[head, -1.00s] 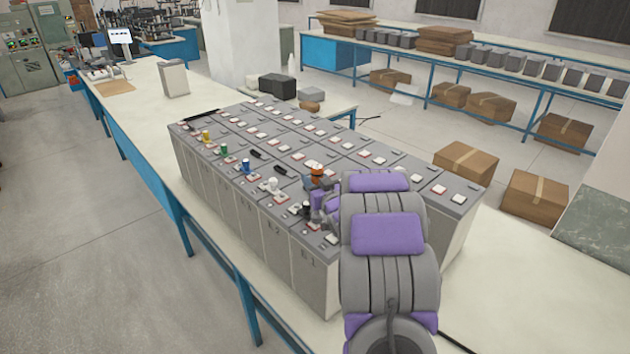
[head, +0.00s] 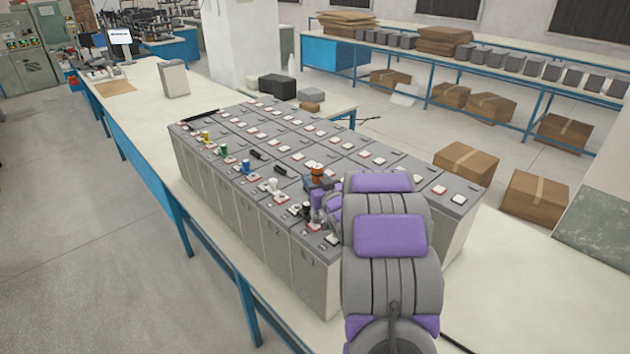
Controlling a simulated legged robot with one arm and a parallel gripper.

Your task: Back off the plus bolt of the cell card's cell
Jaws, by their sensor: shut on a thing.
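A block of grey battery cells (head: 310,262) stands in rows on the long bench, with red-edged and white terminal pads on top. My gripper (head: 317,203) is low over the near right cells, partly hidden by my own purple and grey arm. It is shut on what looks like an orange-topped, dark blue tool (head: 317,174), which stands above the cell tops. A dark round part (head: 305,209) shows just left of the gripper. Whether the tool touches a bolt is hidden. I cannot make out the cell card or the bolt's plus mark.
Yellow (head: 206,137), green (head: 224,151) and blue (head: 246,166) upright pieces stand on the left cells. Black pieces (head: 257,155) and a white piece (head: 273,184) are also on the cells. The bench (head: 540,292) is clear at right. Cardboard boxes (head: 537,197) lie beyond.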

